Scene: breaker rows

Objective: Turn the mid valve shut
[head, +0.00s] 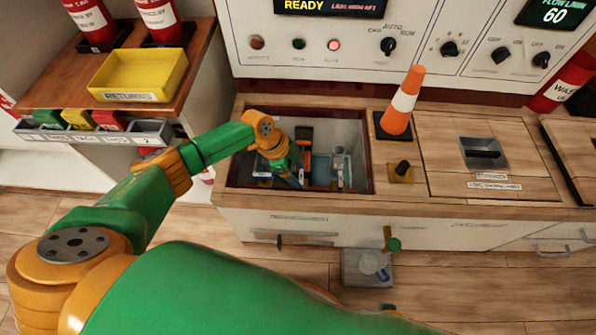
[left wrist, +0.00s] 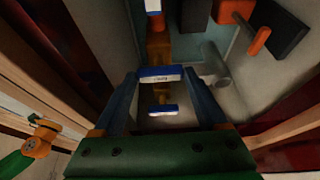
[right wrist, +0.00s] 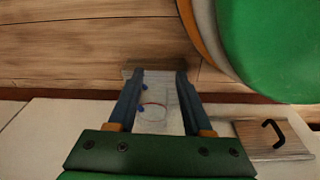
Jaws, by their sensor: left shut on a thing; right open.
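My left gripper (head: 290,178) reaches down into the recessed well (head: 372,150) in the counter. In the left wrist view its fingers (left wrist: 160,85) are shut on a blue handle with a white label (left wrist: 160,73), which lies crosswise between the fingertips; I take it for the mid valve. The label is too small to read. A second blue-and-white handle (left wrist: 163,110) shows nearer the palm side, and another (left wrist: 153,6) at the top edge, along a brass-coloured pipe (left wrist: 158,45). My right gripper (right wrist: 157,85) is open and empty, away from the well.
A black-and-orange lever (left wrist: 258,38) and a grey pipe (left wrist: 213,62) are close to my left fingers. A yellow tray (head: 138,75) sits at the left.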

